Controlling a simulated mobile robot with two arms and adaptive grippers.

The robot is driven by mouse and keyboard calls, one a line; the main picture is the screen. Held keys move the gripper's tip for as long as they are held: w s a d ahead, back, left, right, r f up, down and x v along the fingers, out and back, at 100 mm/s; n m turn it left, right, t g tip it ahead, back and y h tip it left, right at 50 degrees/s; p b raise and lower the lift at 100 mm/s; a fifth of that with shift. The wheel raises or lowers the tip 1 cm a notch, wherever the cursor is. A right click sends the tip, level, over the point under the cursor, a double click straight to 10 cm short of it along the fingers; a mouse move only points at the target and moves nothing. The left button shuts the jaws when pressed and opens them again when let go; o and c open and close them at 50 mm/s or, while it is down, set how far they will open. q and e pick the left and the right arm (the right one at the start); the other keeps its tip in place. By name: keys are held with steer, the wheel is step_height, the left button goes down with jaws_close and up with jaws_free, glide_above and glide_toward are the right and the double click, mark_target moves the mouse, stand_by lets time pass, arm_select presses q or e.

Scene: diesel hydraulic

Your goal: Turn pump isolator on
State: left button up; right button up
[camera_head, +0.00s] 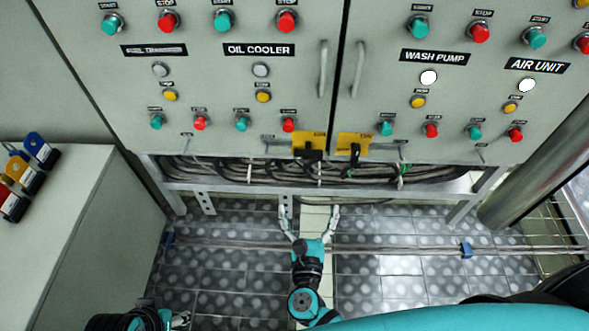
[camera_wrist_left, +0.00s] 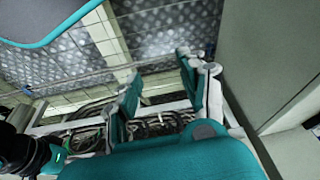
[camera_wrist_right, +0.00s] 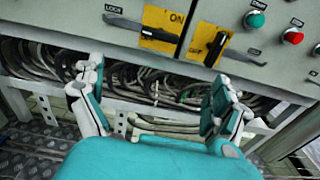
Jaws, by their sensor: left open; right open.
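Two yellow isolator plates sit at the cabinet's lower edge. The left plate (camera_head: 309,138) has a black handle, and the right plate (camera_head: 355,141) has another. In the right wrist view, the left plate (camera_wrist_right: 172,17) reads "ON" and its handle (camera_wrist_right: 160,35) lies nearly level; the right plate's handle (camera_wrist_right: 216,47) is tilted steeply. I cannot read which is the pump isolator. My right gripper (camera_head: 311,213) is open and empty below both plates, apart from them. My left gripper (camera_wrist_left: 158,65) is open and empty, low at the left, mostly cut off in the head view.
Cables (camera_head: 250,170) run behind a metal frame under the cabinet (camera_head: 215,85). Buttons and lamps cover its doors. A grey box (camera_head: 70,230) with coloured padlocks (camera_head: 37,149) stands left. A pipe (camera_head: 390,248) crosses the floor. A thick post (camera_head: 540,170) stands right.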

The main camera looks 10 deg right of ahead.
mark_target(308, 158)
steer(key=x, duration=0.6)
steer(key=r+b+x, duration=0.1)
steer(key=x, duration=1)
steer(key=shift+w+r, duration=0.3)
steer(key=c, duration=1.1)
